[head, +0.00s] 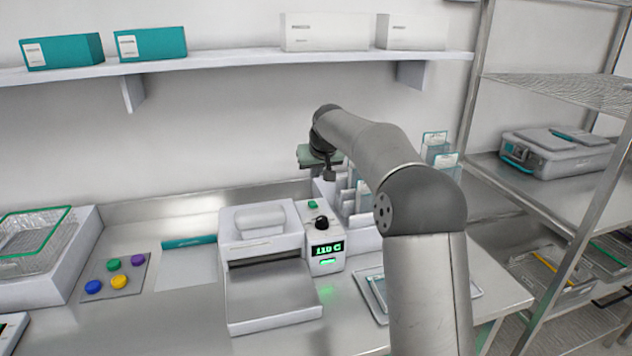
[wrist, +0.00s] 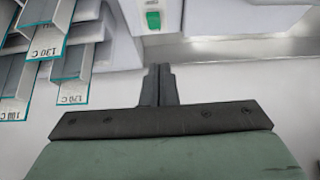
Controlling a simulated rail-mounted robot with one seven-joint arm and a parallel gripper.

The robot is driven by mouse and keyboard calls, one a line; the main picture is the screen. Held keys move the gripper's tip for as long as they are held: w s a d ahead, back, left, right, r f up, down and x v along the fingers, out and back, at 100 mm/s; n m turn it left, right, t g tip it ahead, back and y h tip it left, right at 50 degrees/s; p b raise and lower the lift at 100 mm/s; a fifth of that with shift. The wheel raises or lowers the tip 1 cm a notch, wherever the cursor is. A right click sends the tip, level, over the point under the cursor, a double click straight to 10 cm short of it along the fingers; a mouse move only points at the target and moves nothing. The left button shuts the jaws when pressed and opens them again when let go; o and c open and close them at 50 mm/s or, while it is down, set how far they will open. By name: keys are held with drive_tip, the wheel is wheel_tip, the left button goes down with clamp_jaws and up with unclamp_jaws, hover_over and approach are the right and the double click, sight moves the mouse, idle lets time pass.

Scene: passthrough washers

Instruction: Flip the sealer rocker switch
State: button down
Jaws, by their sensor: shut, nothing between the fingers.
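The white sealer (head: 262,225) stands on the bench, with a control column on its right side. The sealer rocker switch (head: 313,204) is a small green piece on top of that column, behind a black knob. It also shows in the wrist view (wrist: 153,20) at the top, green in a white housing. My gripper (wrist: 160,70) is shut and empty, its dark fingers together, pointing toward the switch with a visible gap in the picture. In the head view my gripper (head: 329,174) is above and behind the column, partly hidden by the arm.
The column's front has a lit green display (head: 328,249). Upright dividers with temperature labels (wrist: 45,48) stand close by at the wrist view's left. A tray (head: 372,292) lies right of the sealer. A wall shelf (head: 240,62) with boxes runs above; a metal rack (head: 540,190) stands right.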

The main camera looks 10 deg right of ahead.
drive_tip(key=p, duration=0.3)
hover_over(310, 204)
drive_tip(key=s, duration=0.1)
drive_tip(key=f, duration=0.7)
drive_tip(key=shift+s+d+f, duration=0.1)
drive_tip(key=shift+s, duration=0.1)
drive_tip(key=shift+s+f, duration=0.15)
drive_tip(key=shift+f, duration=0.5)
drive_tip(key=shift+s+f, duration=0.15)
drive_tip(key=shift+f, duration=0.45)
drive_tip(key=shift+s+f, duration=0.1)
drive_tip(key=shift+f, duration=0.6)
drive_tip(key=shift+d, duration=0.1)
drive_tip(key=shift+f, duration=0.1)
